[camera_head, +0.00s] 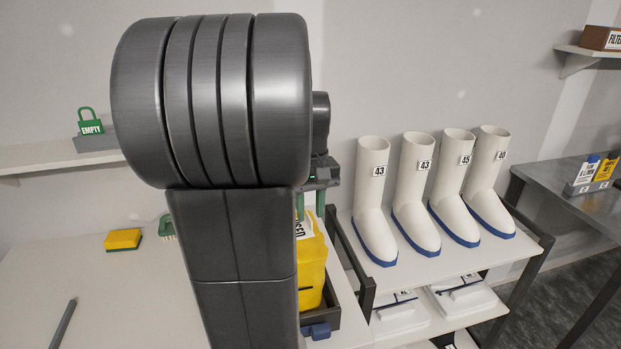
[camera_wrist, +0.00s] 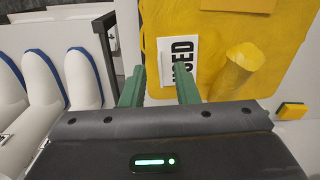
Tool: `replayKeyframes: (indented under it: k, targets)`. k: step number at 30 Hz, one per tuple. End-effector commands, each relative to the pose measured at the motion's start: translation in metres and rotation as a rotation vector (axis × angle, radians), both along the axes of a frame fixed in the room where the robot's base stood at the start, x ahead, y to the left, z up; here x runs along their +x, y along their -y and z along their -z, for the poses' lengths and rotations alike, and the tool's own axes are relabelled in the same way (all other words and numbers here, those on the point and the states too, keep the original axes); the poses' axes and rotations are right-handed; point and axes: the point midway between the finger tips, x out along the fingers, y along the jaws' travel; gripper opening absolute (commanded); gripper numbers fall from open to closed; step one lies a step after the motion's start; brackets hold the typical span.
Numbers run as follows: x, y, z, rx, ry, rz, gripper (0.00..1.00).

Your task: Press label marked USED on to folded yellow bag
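The folded yellow bag (camera_head: 312,272) sits in a dark-framed tray, partly hidden by my arm in the head view. It fills the upper right of the wrist view (camera_wrist: 218,80), with a rounded yellow bulge on its right side. The white label marked USED (camera_wrist: 180,50) lies against the bag's face, with a thin raised white strip at its left side. The label also shows in part in the head view (camera_head: 304,227). My gripper (camera_wrist: 160,73) has its green fingers apart just in front of the label's lower end. In the head view its fingertips (camera_head: 310,212) are above the bag.
White boots (camera_head: 375,215) with number tags stand on a rack to the right. A yellow sponge (camera_head: 123,239) and a green brush (camera_head: 167,228) lie on the bench at left, near a dark rod (camera_head: 62,324). A green EMPTY padlock sign (camera_head: 90,123) stands on the shelf.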

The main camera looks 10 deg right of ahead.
Motion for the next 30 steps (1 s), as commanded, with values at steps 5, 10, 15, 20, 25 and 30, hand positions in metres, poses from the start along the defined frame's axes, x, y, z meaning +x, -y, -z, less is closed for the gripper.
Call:
replayKeyframes:
  k: [5,10,15,20,25,30]
  targets:
    - [0.001,0.001,-0.044,-0.001,0.006,0.0,0.28]
    - [0.0,0.001,-0.08,-0.001,0.005,0.001,0.28]
    - [0.0,0.001,-0.102,-0.001,0.002,0.001,0.28]
    - [0.0,0.001,-0.11,-0.001,0.001,0.001,0.28]
    - [-0.001,0.001,-0.111,0.0,0.0,0.001,0.28]
    - [0.0,0.001,-0.111,-0.001,0.0,-0.006,0.08]
